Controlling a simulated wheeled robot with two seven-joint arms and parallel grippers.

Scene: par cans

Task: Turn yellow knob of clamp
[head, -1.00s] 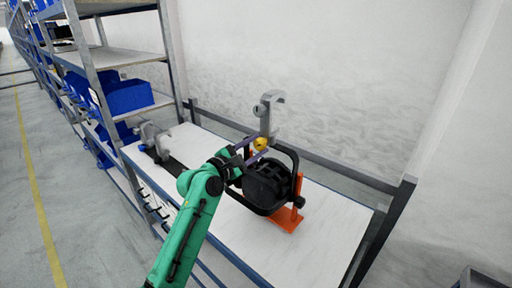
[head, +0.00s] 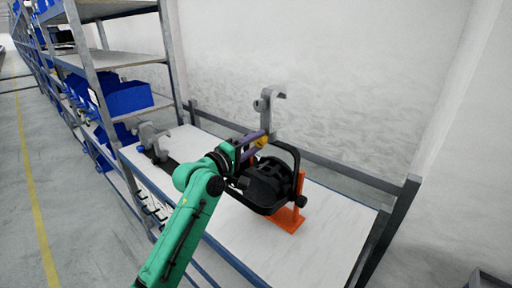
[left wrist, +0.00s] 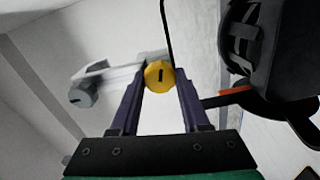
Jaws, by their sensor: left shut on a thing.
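The yellow knob (head: 262,141) sits on the grey hook clamp (head: 270,108), which stands up above the black par can (head: 268,182). The fingers hide part of the knob in the head view. My right gripper is not in view.
The par can rests on an orange stand (head: 288,216) on the white table (head: 325,240). Another grey clamp (head: 152,138) lies at the table's left end. Shelves with blue bins (head: 128,97) stand at the left. The table's right part is clear.

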